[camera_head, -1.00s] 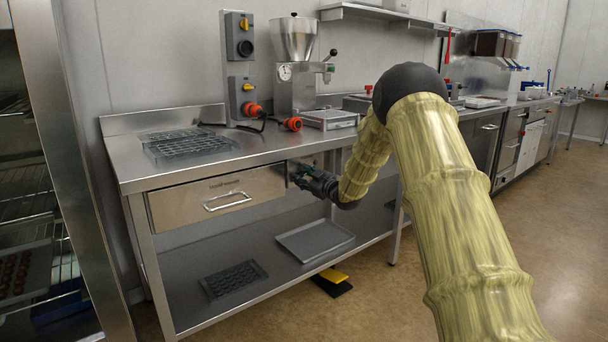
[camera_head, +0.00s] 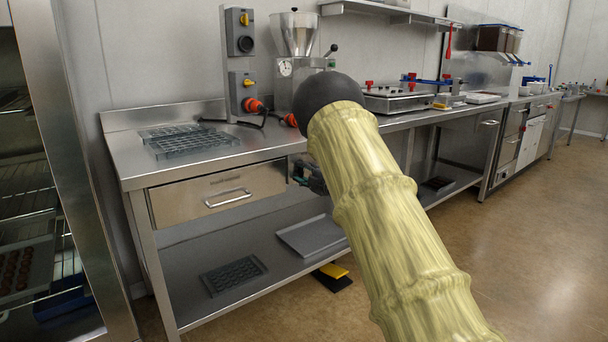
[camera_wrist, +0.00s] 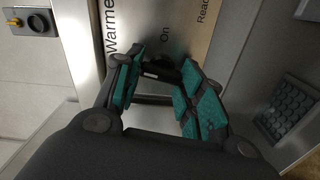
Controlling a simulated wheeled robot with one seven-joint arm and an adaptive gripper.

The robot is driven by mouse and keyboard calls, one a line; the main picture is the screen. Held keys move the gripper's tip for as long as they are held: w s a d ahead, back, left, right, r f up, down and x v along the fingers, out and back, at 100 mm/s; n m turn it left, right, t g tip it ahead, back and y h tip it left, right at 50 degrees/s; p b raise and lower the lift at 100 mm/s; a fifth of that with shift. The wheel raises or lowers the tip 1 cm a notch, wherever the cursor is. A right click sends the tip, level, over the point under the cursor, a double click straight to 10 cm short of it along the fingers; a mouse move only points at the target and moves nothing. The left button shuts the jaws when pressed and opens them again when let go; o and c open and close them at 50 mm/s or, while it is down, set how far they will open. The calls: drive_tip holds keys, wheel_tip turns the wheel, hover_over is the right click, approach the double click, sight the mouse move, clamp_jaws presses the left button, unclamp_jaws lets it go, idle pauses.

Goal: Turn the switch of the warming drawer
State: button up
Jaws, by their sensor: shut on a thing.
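The warming drawer (camera_head: 178,203) is a steel front with a bar handle (camera_head: 228,198) under the worktop, and it looks shut. Its panel (camera_wrist: 185,28) fills the top of the wrist view, with the words "Warmer", "On" and "Ready". The switch (camera_wrist: 162,69) is a small dark knob near "On", mostly hidden between my fingers. My gripper (camera_wrist: 163,80), with teal finger pads, is shut on the switch from both sides. In the head view my gripper (camera_head: 301,172) is just right of the drawer, largely hidden behind my arm. The switch's angle cannot be told.
A dark mould (camera_head: 190,142) lies on the steel worktop (camera_head: 135,165). A grinder-like machine (camera_head: 293,60) and a switch post (camera_head: 240,75) stand behind. The lower shelf holds a grey tray (camera_head: 308,236) and a mould (camera_head: 233,275). The floor at right is clear.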

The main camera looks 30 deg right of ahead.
drive_tip(key=shift+f+n, duration=0.15)
drive_tip(key=shift+n, duration=1.35)
drive_tip(key=o, duration=1)
drive_tip(key=shift+s, duration=0.1)
drive_tip(key=s, duration=0.8)
drive_tip(key=s+d, duration=0.1)
drive_tip(key=s, duration=0.2)
drive_tip(key=shift+s, duration=0.4)
